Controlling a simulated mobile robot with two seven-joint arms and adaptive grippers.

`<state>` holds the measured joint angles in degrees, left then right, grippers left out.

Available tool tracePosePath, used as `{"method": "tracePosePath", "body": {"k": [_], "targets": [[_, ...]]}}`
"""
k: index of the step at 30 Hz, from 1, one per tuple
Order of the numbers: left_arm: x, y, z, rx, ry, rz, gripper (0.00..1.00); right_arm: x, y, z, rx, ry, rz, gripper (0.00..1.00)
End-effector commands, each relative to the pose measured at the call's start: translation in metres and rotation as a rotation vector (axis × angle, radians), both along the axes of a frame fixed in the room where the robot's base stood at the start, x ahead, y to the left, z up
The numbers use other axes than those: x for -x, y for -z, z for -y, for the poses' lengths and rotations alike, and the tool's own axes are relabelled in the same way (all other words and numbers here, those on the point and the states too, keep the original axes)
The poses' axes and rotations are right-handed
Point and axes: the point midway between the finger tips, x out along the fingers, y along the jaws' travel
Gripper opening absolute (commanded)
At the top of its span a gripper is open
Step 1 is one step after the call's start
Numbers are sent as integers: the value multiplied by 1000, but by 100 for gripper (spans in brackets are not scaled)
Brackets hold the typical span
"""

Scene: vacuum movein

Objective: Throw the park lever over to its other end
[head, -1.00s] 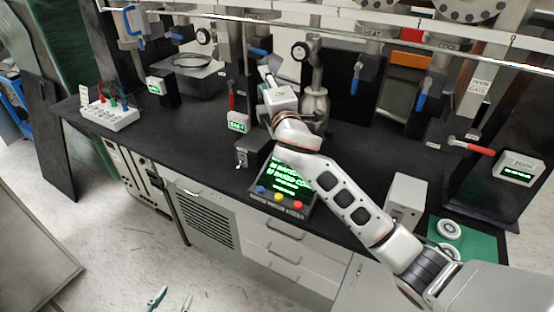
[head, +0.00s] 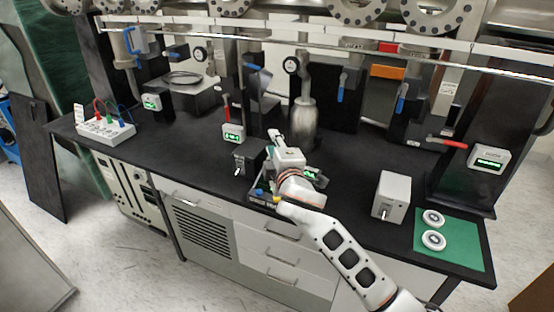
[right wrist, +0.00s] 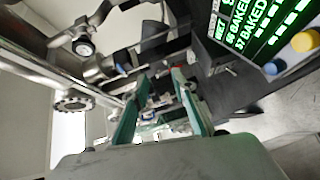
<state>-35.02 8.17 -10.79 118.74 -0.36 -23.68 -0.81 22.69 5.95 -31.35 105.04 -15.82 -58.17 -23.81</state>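I cannot tell for certain which control is the park lever; no label is readable. A small black box with a short pale lever (head: 242,165) stands near the bench's front edge, just left of my right gripper. A grey box with a small lever on its front (head: 392,195) stands farther right. My right gripper (head: 274,136) is above the bench, beside the black box, pointing toward the back. In the right wrist view its two green fingers (right wrist: 160,79) are apart, with nothing held between them. My left gripper is not in view.
My right arm mostly hides the button console (head: 258,196); its screen shows in the wrist view (right wrist: 250,25). Red-handled levers (head: 452,144) and blue-handled valves line the back. A metal cylinder (head: 304,125) stands behind my gripper.

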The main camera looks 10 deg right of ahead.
Motion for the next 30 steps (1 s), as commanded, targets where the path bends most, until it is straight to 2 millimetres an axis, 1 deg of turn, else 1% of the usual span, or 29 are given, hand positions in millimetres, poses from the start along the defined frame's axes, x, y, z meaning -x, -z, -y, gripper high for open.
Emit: {"method": "tracePosePath", "body": {"k": [3, 7, 12, 19, 20, 21, 23, 27, 30], "targets": [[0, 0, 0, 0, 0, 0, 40, 8, 12, 8, -24, 16, -26, 27], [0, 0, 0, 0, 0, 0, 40, 13, 20, 14, -39, 29, -43, 27], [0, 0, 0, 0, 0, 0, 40, 16, 24, 17, -48, 35, -52, 27], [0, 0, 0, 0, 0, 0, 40, 17, 25, 17, -48, 35, -53, 27], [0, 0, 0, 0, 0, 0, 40, 17, 25, 17, -48, 35, -53, 24], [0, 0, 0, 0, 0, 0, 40, 16, 25, 17, -48, 35, -53, 14], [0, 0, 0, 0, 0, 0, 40, 16, 25, 17, -48, 35, -53, 0], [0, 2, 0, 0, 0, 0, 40, 15, 21, 20, -62, 46, -48, 0], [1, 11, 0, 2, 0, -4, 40, 10, 11, 30, -114, 86, -31, 0]]}}
